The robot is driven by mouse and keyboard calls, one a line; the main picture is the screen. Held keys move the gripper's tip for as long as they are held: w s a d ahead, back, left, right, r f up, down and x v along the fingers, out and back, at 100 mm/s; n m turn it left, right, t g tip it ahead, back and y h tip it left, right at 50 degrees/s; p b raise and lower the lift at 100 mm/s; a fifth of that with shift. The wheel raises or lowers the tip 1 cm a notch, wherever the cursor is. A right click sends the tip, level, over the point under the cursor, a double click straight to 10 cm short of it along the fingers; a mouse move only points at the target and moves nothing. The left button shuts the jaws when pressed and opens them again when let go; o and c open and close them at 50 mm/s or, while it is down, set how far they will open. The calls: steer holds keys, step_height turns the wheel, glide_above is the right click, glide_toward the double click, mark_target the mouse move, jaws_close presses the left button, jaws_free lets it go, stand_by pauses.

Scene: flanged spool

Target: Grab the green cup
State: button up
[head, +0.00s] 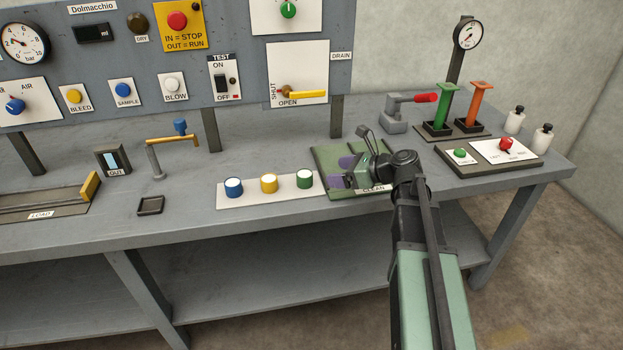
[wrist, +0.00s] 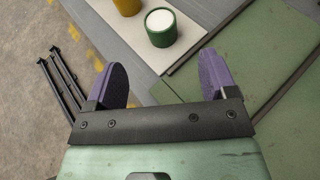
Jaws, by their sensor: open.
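The green cup (head: 305,180) has a white top and stands upright at the right end of a white strip (head: 240,195), beside a yellow and a blue cup. In the wrist view the green cup (wrist: 162,30) is beyond my fingertips, roughly in line with the gap between them, and not touched. My gripper (head: 352,170) is open and empty, to the right of the cup, over the green mat in the head view. Its two purple fingers also show in the wrist view (wrist: 163,73), with nothing between them.
The yellow cup (head: 269,184) stands close left of the green one, then the blue cup (head: 233,188). The green mat (head: 327,158) marked CLEAN lies right of the strip. A grey control box (head: 455,168) is farther right. The bench front edge runs below the strip.

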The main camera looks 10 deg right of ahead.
mark_target(308, 174)
steer(key=b+x, duration=0.4)
steer(key=x, duration=0.6)
steer(key=shift+w+a+f, duration=0.15)
steer(key=shift+a+f, duration=0.15)
steer(key=shift+r, duration=0.1)
steer(key=c, duration=1)
